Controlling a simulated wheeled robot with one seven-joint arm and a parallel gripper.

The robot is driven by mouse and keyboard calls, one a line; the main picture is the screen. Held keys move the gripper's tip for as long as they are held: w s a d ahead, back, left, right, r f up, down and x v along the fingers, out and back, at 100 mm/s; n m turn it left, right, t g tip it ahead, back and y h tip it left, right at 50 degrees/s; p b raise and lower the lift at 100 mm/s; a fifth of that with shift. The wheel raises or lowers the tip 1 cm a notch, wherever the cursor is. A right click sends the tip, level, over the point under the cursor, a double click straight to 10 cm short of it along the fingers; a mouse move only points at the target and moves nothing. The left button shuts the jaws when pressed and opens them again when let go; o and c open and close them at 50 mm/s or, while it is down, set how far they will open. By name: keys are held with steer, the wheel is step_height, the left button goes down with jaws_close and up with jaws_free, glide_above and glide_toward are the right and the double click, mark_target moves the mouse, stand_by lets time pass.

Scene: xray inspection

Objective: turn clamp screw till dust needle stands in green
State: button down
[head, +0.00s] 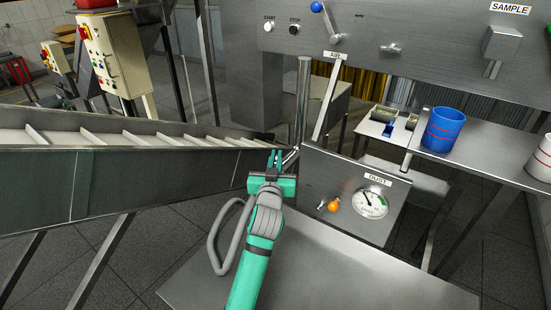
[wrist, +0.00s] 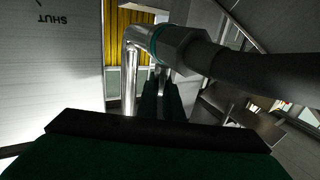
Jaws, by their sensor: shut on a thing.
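The dust gauge (head: 370,203) is a white round dial under the DUST label (head: 377,180). Its dark needle points to the upper left, and the green band lies on the right side of the dial, away from the needle. My gripper (head: 278,158) is beside the upper left of the gauge panel, near the foot of a metal pipe (head: 302,105). In the wrist view its fingers (wrist: 160,90) are close together on a small metal piece (wrist: 161,71), apparently the clamp screw, mostly hidden between them. A dark hose with a grey collar (wrist: 184,49) passes just above the fingers.
An orange knob (head: 333,205) sits left of the gauge. A conveyor (head: 120,165) runs in from the left up to my gripper. A blue cup (head: 443,130) and a white cup (head: 541,158) stand on the right shelf. The metal table (head: 330,275) below is bare.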

steer(key=shift+a+h, duration=0.25)
steer(key=shift+h, duration=0.15)
steer(key=shift+m+h, duration=0.3)
steer(key=shift+m, duration=0.1)
steer(key=shift+s+d+m+g+h, duration=0.15)
steer(key=shift+m+g+h, duration=0.55)
steer(key=shift+m+h, duration=0.9)
steer(key=shift+r+m+g+h, duration=0.1)
steer(key=shift+m+g+h, duration=0.85)
steer(key=shift+h, duration=0.65)
steer(key=shift+m+g+h, duration=0.95)
steer(key=shift+h, duration=0.65)
steer(key=m+g+h, duration=0.2)
steer(key=g, duration=0.1)
steer(key=m+g+h, duration=0.1)
steer(key=m+g, duration=0.1)
steer(key=g, duration=0.1)
steer(key=shift+d+r+m+h, duration=0.1)
steer(key=shift+d+m+h, duration=0.05)
steer(key=shift+m+h, duration=0.2)
steer(key=shift+m+g+h, duration=0.65)
steer(key=shift+m+g, duration=0.6)
steer(key=shift+g, duration=0.75)
steer(key=shift+m+g, duration=0.4)
steer(key=shift+g, duration=0.2)
